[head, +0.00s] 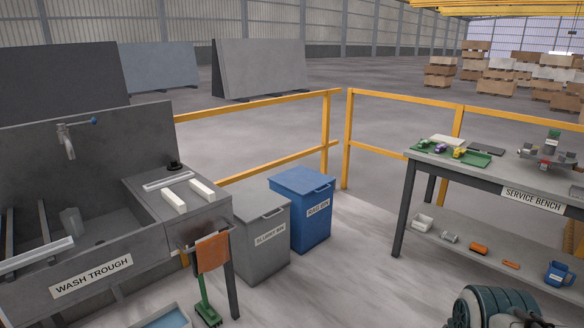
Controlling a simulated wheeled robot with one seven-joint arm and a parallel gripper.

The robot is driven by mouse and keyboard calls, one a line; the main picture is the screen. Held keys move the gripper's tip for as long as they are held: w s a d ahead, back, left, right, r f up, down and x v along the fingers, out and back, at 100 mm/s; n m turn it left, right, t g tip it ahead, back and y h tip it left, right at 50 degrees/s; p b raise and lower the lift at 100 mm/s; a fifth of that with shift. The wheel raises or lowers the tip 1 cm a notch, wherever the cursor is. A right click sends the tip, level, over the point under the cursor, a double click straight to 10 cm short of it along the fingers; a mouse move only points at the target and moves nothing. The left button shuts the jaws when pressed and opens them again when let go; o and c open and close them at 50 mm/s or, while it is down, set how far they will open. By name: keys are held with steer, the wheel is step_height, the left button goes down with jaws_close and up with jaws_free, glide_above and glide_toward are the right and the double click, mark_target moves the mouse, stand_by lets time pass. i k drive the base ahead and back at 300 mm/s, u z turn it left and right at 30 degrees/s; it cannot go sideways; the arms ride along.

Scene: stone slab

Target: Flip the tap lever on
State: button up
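The tap (66,140) is a grey metal spout on the back wall of the wash trough (45,295), at the left of the head view. The lever looks roughly level, tilted slightly up to the right. No water is visible under the spout. My gripper is not in view, so its state and its distance from the tap are hidden.
The trough's right ledge holds two white bars (174,201). An orange cloth (212,252) hangs at its front corner. A grey bin (262,240) and a blue bin (302,205) stand beside it. The service bench (520,180) is at right. Open floor lies between.

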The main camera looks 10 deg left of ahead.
mark_target(62, 127)
steer(key=u, duration=0.95)
steer(key=i, duration=0.9)
steer(key=u, duration=0.95)
steer(key=i, duration=2.4)
